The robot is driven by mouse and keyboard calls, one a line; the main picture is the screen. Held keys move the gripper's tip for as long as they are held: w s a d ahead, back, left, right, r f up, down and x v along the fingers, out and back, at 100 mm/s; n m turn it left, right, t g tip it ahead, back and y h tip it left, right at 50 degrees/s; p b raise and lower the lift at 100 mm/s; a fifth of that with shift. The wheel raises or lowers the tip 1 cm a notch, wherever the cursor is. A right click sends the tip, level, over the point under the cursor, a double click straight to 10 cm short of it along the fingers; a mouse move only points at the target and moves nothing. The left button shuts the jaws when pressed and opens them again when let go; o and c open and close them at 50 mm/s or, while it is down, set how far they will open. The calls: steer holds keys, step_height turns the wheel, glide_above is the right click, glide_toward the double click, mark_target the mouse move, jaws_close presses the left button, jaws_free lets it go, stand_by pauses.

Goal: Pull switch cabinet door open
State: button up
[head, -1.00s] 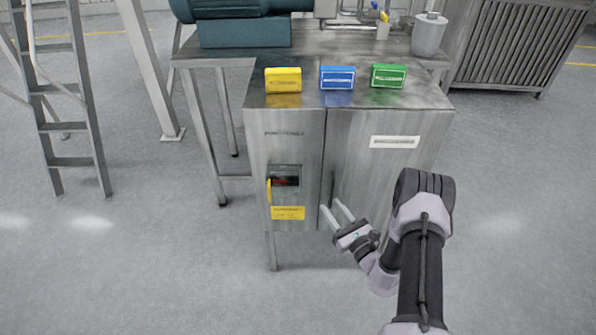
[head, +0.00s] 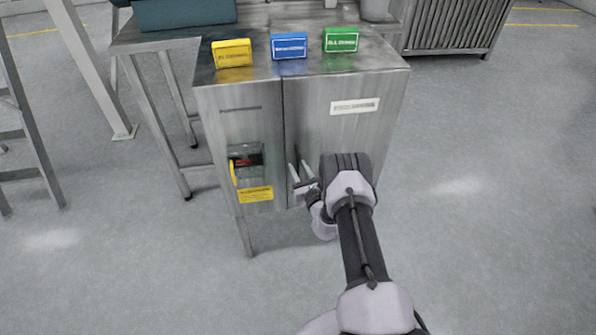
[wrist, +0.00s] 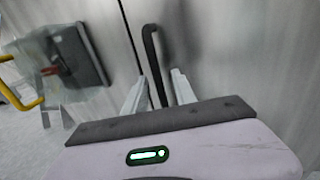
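The switch cabinet is a grey metal box on legs. Its right-hand door (head: 345,125) carries a white label and looks shut, with a dark seam at its left edge. A dark bar handle (wrist: 153,62) stands upright on this door near the seam in the wrist view. My gripper (head: 298,170) is at the door front. In the wrist view its two pale fingers (wrist: 156,84) are apart, one on each side of the handle's lower part. I see gaps beside the handle; contact is not visible. The handle's lower end is hidden behind my gripper body.
The left panel (head: 240,125) bears a red-and-black switch box with a yellow lever (head: 233,172). Yellow (head: 232,53), blue (head: 289,45) and green (head: 341,39) boxes stand on the cabinet top. A ladder (head: 22,130) is at left. The floor at right is clear.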

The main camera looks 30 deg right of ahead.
steer(key=shift+w, duration=0.3)
steer(key=shift+r, duration=0.1)
steer(key=shift+c, duration=0.2)
jaws_close()
steer(key=shift+s, duration=0.1)
stand_by(0.9)
